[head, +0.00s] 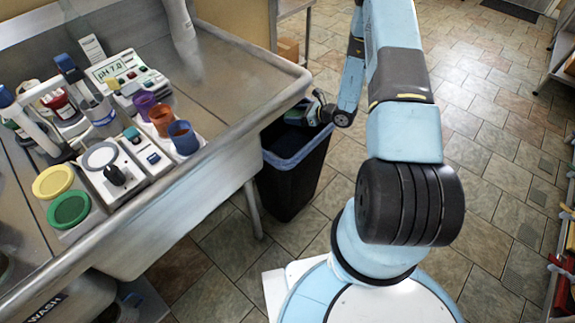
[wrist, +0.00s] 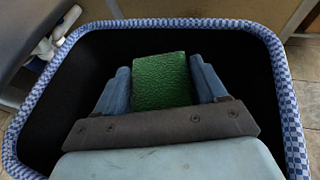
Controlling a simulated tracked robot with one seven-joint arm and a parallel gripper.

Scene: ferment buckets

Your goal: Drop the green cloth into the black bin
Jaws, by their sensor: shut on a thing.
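The black bin (head: 288,185) stands on the floor beside the metal table, lined at the rim with a blue-and-white checked edge. In the wrist view the bin's rim (wrist: 62,62) surrounds my gripper, and the inside looks dark. My gripper (wrist: 163,82) is shut on the green cloth (wrist: 162,80), which sits between its two blue fingers over the bin's opening. In the head view my gripper (head: 310,112) is at the bin's mouth, partly hidden by the table edge and my arm. The bin's bottom cannot be made out.
The metal table (head: 222,60) with a raised rim is close on the left of the bin. It holds a pH meter (head: 118,66), coloured cups (head: 183,137) and green and yellow lids (head: 69,210).

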